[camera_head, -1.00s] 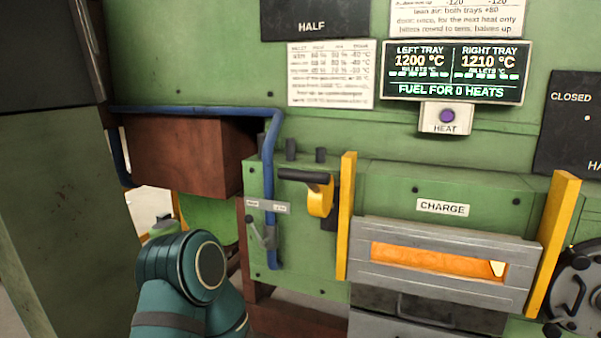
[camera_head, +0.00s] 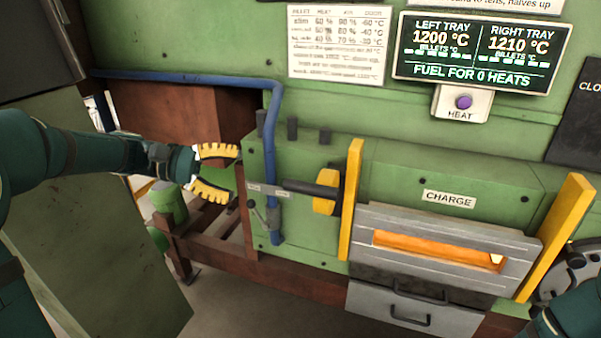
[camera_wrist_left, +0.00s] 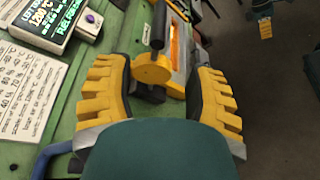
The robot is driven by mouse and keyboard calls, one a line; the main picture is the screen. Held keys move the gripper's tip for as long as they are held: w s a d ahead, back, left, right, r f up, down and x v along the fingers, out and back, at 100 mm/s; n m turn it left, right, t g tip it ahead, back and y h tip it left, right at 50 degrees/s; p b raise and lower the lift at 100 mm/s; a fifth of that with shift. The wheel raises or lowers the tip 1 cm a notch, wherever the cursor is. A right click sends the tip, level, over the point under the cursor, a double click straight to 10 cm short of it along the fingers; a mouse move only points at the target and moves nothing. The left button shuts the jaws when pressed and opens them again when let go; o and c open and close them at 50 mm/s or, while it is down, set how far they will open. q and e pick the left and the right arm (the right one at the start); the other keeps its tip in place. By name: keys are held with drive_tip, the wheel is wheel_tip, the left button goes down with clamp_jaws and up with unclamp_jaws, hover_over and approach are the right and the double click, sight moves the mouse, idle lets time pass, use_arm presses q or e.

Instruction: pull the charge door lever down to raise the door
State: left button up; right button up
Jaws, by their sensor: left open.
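The charge door lever has a black handle (camera_head: 326,188) and a yellow hub (camera_head: 325,206), left of the door's left yellow post. The charge door (camera_head: 440,262) is a grey panel below the CHARGE label, with an orange-glowing slot. My left gripper (camera_head: 236,174) is open and empty, left of the lever and apart from it, its fingers towards it. In the left wrist view, the yellow hub (camera_wrist_left: 152,70) and black handle (camera_wrist_left: 158,26) appear beyond and between the open fingers. My right gripper (camera_wrist_left: 265,27) shows small at the top right of that view; its jaws are unclear.
A blue pipe (camera_head: 271,150) runs down the green housing between my left gripper and the lever. A small lever (camera_head: 260,212) sits beside it. Yellow posts (camera_head: 350,200) flank the door. A drawer (camera_head: 410,306) is below, and a purple HEAT button (camera_head: 464,102) above.

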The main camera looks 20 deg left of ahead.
sight(289, 185)
use_arm(q)
drive_tip(key=x, duration=1.3)
drive_tip(key=shift+d+r, duration=0.1)
drive_tip(key=shift+d, duration=0.35)
clamp_jaws()
